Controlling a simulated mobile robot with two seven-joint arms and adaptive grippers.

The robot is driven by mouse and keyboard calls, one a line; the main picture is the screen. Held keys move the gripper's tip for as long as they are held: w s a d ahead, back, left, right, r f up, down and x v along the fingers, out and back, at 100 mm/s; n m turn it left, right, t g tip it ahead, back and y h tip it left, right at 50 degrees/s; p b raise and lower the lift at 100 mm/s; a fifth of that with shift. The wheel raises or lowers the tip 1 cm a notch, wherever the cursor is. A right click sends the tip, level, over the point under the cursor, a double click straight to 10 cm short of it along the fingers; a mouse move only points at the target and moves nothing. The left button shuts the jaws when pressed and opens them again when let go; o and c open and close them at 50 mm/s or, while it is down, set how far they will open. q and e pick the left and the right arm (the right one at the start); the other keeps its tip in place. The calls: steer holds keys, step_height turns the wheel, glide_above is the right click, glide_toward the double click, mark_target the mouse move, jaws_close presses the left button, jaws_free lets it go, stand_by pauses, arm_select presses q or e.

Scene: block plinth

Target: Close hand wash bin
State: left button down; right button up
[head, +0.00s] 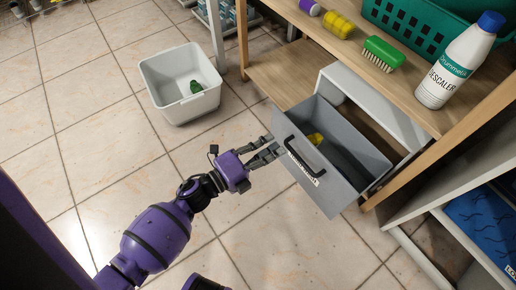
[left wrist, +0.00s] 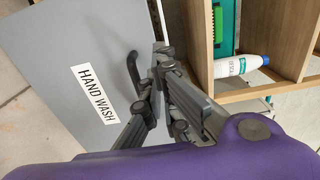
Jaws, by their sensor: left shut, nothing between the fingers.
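The hand wash bin (head: 325,184) is a grey drawer pulled out of a pale housing (head: 371,110) under the wooden shelf, with a yellow item (head: 315,138) inside. Its front has a black handle (head: 299,157) and a white label; the left wrist view shows the front panel (left wrist: 75,45) with the label reading HAND WASH (left wrist: 97,93). My left gripper (head: 273,147) is shut and empty, just left of the front panel near the handle. In the left wrist view its fingertips (left wrist: 161,52) are beside the handle (left wrist: 133,72); I cannot tell whether they touch. My right gripper is not in view.
A white tub (head: 176,102) with a green item stands on the tiled floor to the left. The wooden shelf above holds a green brush (head: 383,54), a yellow item (head: 339,24), a descaler bottle (head: 459,62) and a green basket (head: 425,22).

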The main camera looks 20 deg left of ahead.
mark_target(297, 132)
arm_select(q)
steer(key=b+x, duration=0.1)
steer(key=x, duration=0.4)
steer(key=shift+w+d, duration=0.15)
steer(key=shift+w, duration=0.15)
steer(key=shift+w+d, duration=0.2)
steer(key=shift+w, duration=0.15)
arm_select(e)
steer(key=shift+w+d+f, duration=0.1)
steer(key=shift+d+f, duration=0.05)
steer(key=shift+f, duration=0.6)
